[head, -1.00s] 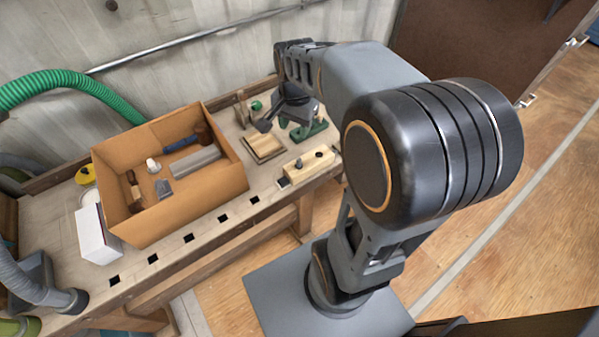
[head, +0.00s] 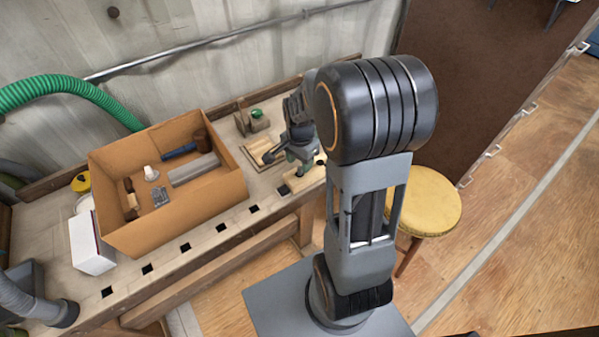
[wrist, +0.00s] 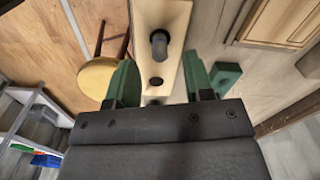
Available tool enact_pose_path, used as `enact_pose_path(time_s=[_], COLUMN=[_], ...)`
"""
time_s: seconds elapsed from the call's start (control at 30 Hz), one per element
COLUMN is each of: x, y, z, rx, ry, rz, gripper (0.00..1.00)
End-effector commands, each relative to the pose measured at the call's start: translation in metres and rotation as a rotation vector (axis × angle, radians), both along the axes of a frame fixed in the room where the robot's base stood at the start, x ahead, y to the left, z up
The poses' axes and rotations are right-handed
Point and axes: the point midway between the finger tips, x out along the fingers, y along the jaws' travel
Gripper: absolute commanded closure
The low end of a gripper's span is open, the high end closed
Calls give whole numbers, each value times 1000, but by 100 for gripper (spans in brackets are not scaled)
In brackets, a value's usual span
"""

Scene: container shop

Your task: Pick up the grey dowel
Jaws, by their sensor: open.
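The grey dowel (wrist: 160,44) stands in a pale wooden block (wrist: 172,16) in the wrist view. An empty dark hole shows in the block nearer my gripper. My gripper (wrist: 159,82) is open, its two green fingers apart on either side of the block's line in the picture. The dowel is ahead of the fingertips, not between them. In the head view my gripper (head: 293,164) is over the bench at the block (head: 308,178). I cannot make out the dowel there; my arm covers part of that area.
A cardboard box (head: 180,221) with several items stands left on the bench. A shallow wooden tray (wrist: 285,22) and a green block with a hole (wrist: 226,74) lie beside the wooden block. A yellow stool (head: 428,203) stands right of the bench.

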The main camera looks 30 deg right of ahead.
Motion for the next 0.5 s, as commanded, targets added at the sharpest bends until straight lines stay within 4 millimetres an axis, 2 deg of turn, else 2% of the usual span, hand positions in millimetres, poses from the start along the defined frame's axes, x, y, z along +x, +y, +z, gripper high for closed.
enact_pose_path(time_s=[0.2, 0.5], x=[-1, 0], y=[1, 1], z=[-28, -34], rx=[1, 0], ry=[4, 0], rz=[0, 0], gripper=[53, 53])
